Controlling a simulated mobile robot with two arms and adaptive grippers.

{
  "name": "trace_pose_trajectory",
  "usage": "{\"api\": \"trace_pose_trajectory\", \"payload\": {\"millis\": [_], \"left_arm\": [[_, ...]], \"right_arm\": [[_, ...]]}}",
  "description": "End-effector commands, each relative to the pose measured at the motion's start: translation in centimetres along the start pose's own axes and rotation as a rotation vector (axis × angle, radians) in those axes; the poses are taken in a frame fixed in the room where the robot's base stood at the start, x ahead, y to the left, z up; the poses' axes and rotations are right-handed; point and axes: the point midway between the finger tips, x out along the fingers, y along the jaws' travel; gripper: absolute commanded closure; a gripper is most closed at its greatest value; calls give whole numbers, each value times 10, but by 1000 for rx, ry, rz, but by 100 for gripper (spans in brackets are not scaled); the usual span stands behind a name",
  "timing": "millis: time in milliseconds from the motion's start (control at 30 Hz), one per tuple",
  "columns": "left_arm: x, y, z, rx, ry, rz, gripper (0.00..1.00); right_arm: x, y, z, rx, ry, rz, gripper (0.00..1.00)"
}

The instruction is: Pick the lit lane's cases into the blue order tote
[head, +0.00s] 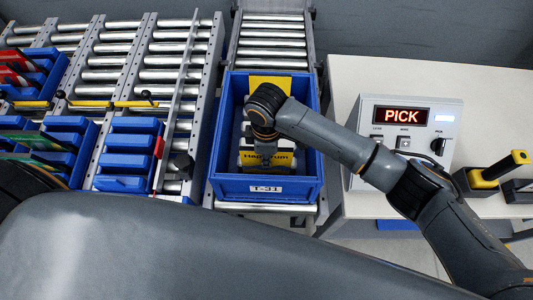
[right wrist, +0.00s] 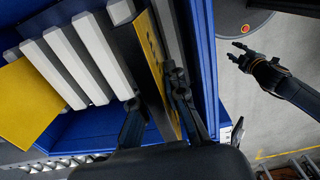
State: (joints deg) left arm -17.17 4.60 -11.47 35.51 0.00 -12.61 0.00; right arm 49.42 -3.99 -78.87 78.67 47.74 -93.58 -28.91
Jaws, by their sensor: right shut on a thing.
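The blue order tote (head: 225,130) stands on the middle roller conveyor. My right arm reaches over it from the right. My right gripper (right wrist: 158,108) is inside the tote, shut on a thin upright yellow-edged case (right wrist: 150,55), close to the tote's blue wall (right wrist: 207,60). In the head view my arm hides the fingertips. A yellow lettered case face (head: 280,160) shows below the wrist, partly covered. A row of pale bars (right wrist: 62,68) lies beside the held case. My left gripper (right wrist: 238,54) shows in the right wrist view, open and empty above the floor.
Roller lanes (head: 100,75) at left hold blue cases (head: 130,142), red ones (head: 15,65) and green-edged ones (head: 40,140). A control box (head: 405,125) reading PICK stands on the pale table (head: 470,85) at right, beside a yellow-handled tool (head: 498,168).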

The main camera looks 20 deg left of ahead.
Motion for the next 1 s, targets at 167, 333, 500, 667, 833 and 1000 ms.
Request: {"api": "trace_pose_trajectory", "payload": {"millis": [167, 333, 500, 667, 833, 1000], "left_arm": [[5, 0, 1, 0, 0, 0, 65], [8, 0, 1, 0, 0, 0, 65], [11, 0, 1, 0, 0, 0, 65], [11, 0, 1, 0, 0, 0, 65], [11, 0, 1, 0, 0, 0, 65], [11, 0, 1, 0, 0, 0, 65]], "right_arm": [[8, 0, 0, 0, 0, 1, 100], [15, 0, 0, 0, 0, 1, 100], [21, 0, 0, 0, 0, 1, 100], [21, 0, 0, 0, 0, 1, 100], [21, 0, 0, 0, 0, 1, 100], [21, 0, 0, 0, 0, 1, 72]]}}
